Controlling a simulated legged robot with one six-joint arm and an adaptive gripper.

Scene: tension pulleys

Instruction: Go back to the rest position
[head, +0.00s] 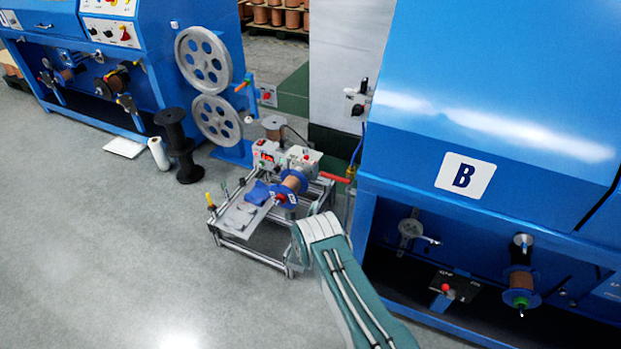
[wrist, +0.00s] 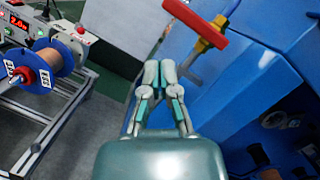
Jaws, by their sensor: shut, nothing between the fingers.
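My gripper (wrist: 159,72) shows in the middle of the wrist view with its two fingers together, shut and empty. In the head view my teal and grey arm (head: 345,280) reaches up from the bottom towards the small metal-framed stand. The gripper itself is not clear there, hidden behind the arm. The red handle also shows in the head view (head: 334,177), right of the stand.
The stand (head: 240,216) carries a copper wire spool with blue flanges (head: 291,184) and a control box (head: 268,156). The blue machine marked B (head: 490,100) rises close on the right. Another blue machine (head: 110,55) and a black spool (head: 178,140) stand left. Floor at lower left is clear.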

